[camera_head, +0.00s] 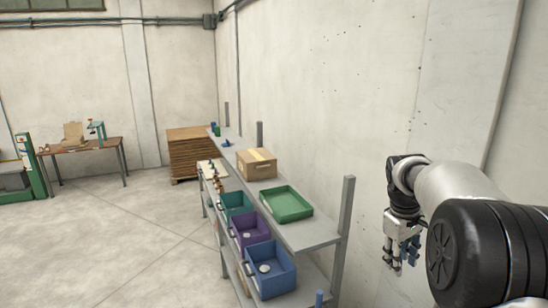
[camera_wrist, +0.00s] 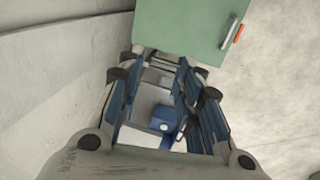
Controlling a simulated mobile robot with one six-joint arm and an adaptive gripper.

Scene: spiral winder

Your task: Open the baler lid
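My gripper (camera_head: 401,262) hangs at the right of the head view, pointing down beside the wall. In the wrist view, its blue-padded fingers (camera_wrist: 165,75) stand apart with nothing held between them. A pale green box-like body (camera_wrist: 190,28) lies beyond the fingertips in the wrist view, with a metal handle (camera_wrist: 228,31) and an orange strip near its right edge. I cannot tell if it is the baler. A green-framed machine (camera_head: 38,165) is cut off at the left edge of the head view. No lid can be made out for certain.
A metal shelf (camera_head: 310,237) along the wall carries a cardboard box (camera_head: 256,163), a green tray (camera_head: 286,204) and several coloured bins. A wooden stack (camera_head: 190,152) and a workbench (camera_head: 85,147) stand farther back. The floor (camera_head: 120,240) left of the shelf is clear.

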